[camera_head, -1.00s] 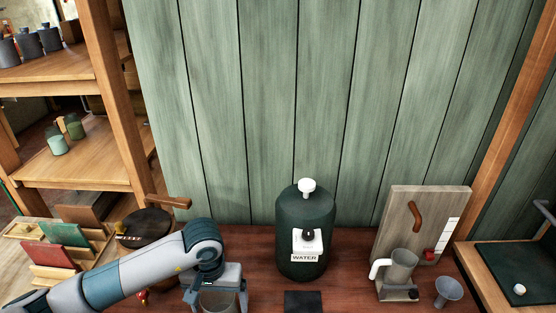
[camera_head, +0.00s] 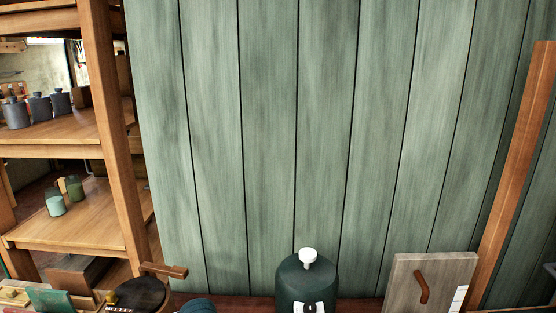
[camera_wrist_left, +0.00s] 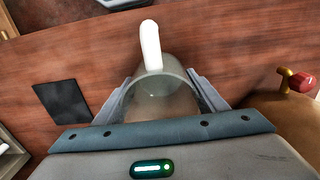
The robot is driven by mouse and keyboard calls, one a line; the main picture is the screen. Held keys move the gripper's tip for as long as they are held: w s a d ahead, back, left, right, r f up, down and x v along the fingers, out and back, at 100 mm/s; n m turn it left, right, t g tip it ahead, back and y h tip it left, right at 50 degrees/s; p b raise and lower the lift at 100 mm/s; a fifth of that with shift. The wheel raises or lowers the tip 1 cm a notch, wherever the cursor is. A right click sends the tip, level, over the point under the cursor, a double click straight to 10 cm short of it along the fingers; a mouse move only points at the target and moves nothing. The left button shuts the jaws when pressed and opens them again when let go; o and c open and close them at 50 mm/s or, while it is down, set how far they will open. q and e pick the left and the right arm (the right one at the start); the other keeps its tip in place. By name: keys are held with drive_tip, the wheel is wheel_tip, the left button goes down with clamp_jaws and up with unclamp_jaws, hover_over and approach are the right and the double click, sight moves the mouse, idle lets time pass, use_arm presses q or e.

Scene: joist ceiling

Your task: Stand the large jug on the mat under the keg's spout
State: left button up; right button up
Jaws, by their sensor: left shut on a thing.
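In the left wrist view my left gripper (camera_wrist_left: 160,97) is shut on a clear jug (camera_wrist_left: 165,101) with a white handle (camera_wrist_left: 151,44), with one finger on each side of its body. A dark square mat (camera_wrist_left: 62,102) lies on the reddish wooden counter, to the left of the jug and apart from it. I cannot tell whether the jug touches the counter. In the head view the dark green keg (camera_head: 305,282) with a white top knob stands at the bottom edge; its lower part and the mat are cut off. My right gripper is not in view.
A tan rounded vessel (camera_wrist_left: 279,118) with a brass and red tap (camera_wrist_left: 296,80) is close right of my left gripper. In the head view a grey wooden board (camera_head: 428,281) stands right of the keg. Wooden shelves (camera_head: 85,215) stand left. Bare counter (camera_wrist_left: 100,55) lies between jug and mat.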

use_arm(q)
drive_tip(key=shift+r+p, duration=0.95)
drive_tip(key=shift+r, duration=2.05)
drive_tip(key=shift+a+r, duration=0.15)
drive_tip(key=shift+r, duration=0.1)
drive_tip(key=s+a+r+b, duration=0.3)
drive_tip(key=s+a+r, duration=0.1)
drive_tip(key=r, duration=0.4)
drive_tip(key=shift+s+a+r+b, duration=0.2)
drive_tip(key=shift+s+a+b, duration=0.1)
drive_tip(key=shift+a, duration=0.5)
drive_tip(key=shift+w+d, duration=0.1)
